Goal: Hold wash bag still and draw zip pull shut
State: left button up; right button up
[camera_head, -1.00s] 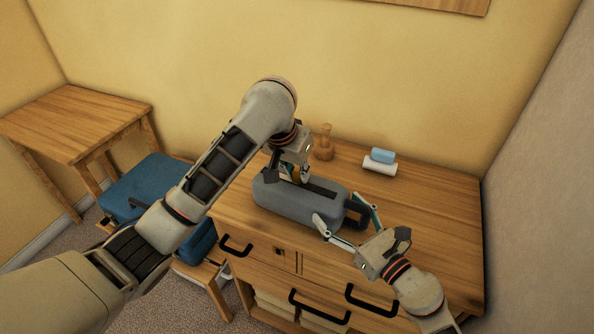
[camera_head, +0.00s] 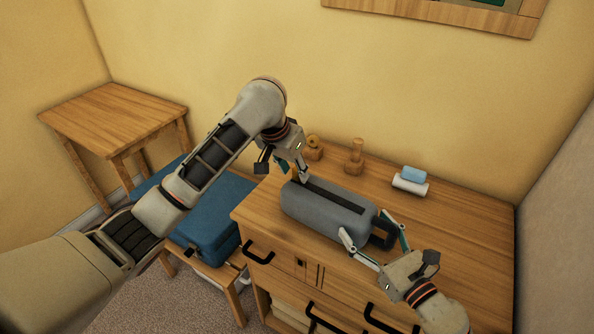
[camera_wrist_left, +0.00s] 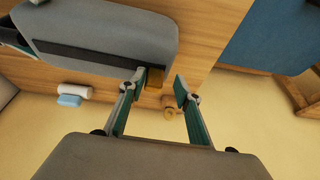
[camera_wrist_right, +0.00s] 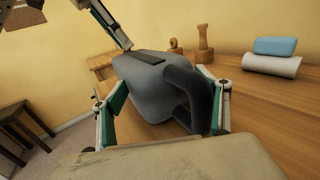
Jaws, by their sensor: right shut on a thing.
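The grey wash bag (camera_head: 325,215) lies on the wooden dresser top, with a dark zip strip (camera_head: 335,194) along its upper side and a dark loop handle (camera_head: 383,234) at its right end. My right gripper (camera_head: 372,237) is shut on the bag's handle end, one finger on each side, as the right wrist view (camera_wrist_right: 165,103) also shows. My left gripper (camera_head: 296,171) is at the bag's far left end. Its fingers are apart in the left wrist view (camera_wrist_left: 160,88). A small brass-brown zip pull (camera_wrist_left: 154,77) sits beside one fingertip, not clearly gripped.
Behind the bag stand a wooden ring-shaped piece (camera_head: 314,147) and a wooden peg-like piece (camera_head: 357,157). A blue case (camera_head: 205,215) lies on a low bench at left. The dresser's right part is clear.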

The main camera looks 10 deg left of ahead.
pick_arm(q)
jog(key=shift+s+d+r, duration=0.1)
jog(key=shift+d, duration=0.05)
pick_arm(e)
jog(key=shift+a, duration=0.1)
pick_arm(q)
jog(key=v, duration=1.1)
jog(key=shift+s+r, duration=0.2)
jog(key=shift+r, duration=0.15)
jog(key=shift+a, duration=0.2)
pick_arm(e)
jog(key=o, duration=1.1)
jog(key=v, duration=1.2)
